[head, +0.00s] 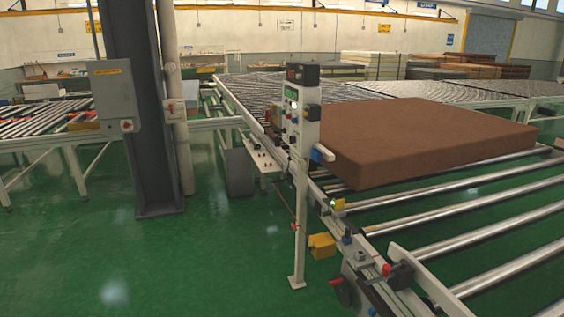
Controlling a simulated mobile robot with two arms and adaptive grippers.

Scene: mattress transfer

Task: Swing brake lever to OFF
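Neither of my grippers is in view. No label marks the brake lever, and I cannot tell for sure which part it is. A small red handle (335,282) sticks out to the left near a dark round part, low on the near side of the roller conveyor (375,285). A red knob (386,269) stands on the same conveyor side, a little higher and to the right. Both are small, and no OFF marking can be read. Nothing is seen touching them.
A brown mattress block (420,135) lies on the rollers. A white control post (300,200) stands on the floor beside the conveyor. A dark column (140,110) with a grey box (112,95) rises at left. The green floor (200,265) in front is clear.

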